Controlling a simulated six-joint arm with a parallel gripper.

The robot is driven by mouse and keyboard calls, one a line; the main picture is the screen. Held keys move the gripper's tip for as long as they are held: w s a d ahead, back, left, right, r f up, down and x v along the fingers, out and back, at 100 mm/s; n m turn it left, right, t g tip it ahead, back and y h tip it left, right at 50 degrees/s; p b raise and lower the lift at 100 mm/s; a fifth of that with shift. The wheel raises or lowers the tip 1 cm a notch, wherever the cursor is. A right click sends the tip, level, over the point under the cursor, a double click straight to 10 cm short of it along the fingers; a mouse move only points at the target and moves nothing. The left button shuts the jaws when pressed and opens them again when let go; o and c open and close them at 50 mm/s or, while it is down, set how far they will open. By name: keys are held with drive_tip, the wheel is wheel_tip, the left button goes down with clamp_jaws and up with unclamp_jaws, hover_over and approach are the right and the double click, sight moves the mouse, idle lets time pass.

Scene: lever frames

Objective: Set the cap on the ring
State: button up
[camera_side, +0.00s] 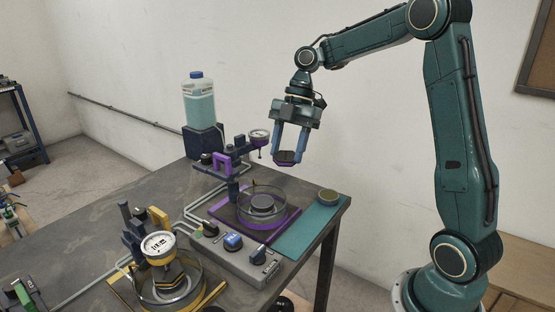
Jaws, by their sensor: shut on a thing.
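My gripper (289,148) points down above the back right part of the table. Its blue fingers are shut on a dark cap (285,158) with a purple edge, held in the air clear of everything. Below it and to the left, a clear round glass ring (283,211) stands on a purple square frame (225,210). A dark round piece (263,202) sits in the middle of that ring. I cannot tell which part the task calls the ring.
A purple lever with a gauge (259,137) stands left of my gripper. A grey control box (235,255) and a yellow lever station (158,245) are nearer. A liquid bottle (199,105) stands behind.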

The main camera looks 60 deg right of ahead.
hover_over(261, 202)
drive_tip(key=d, duration=0.1)
wheel_tip(261, 202, down, 3)
drive_tip(key=shift+d, duration=0.15)
drive_tip(key=shift+f, duration=0.25)
drive_tip(key=shift+f, duration=3.75)
drive_tip(key=shift+f, duration=0.25)
drive_tip(key=o, duration=1.2)
drive_tip(key=shift+o, duration=0.2)
drive_tip(key=shift+r, duration=0.15)
